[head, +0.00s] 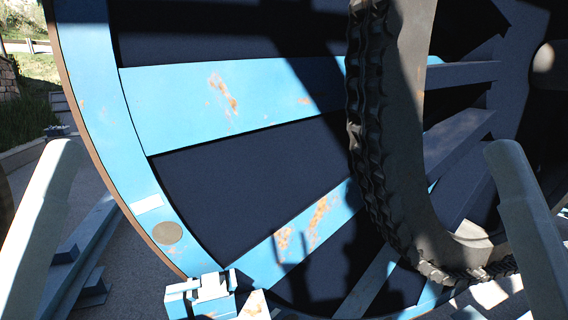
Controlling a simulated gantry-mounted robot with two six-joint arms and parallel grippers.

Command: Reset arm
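A very large blue cable reel (222,98) fills most of the head view, with rust patches on its spokes and dark gaps between them. A black ribbed cable or track (372,130) hangs down in front of the reel and curves to the right at the bottom. Pale grey links of my two arms stand at the left and right edges of the view. Neither gripper shows, so their state and anything in them are hidden.
A light blue bracket (210,290) sits at the reel's lower rim. Blue beams (85,255) lie on the grey ground at the lower left. Grass and a stone wall (8,78) are at the far left. Shadows cover the right side.

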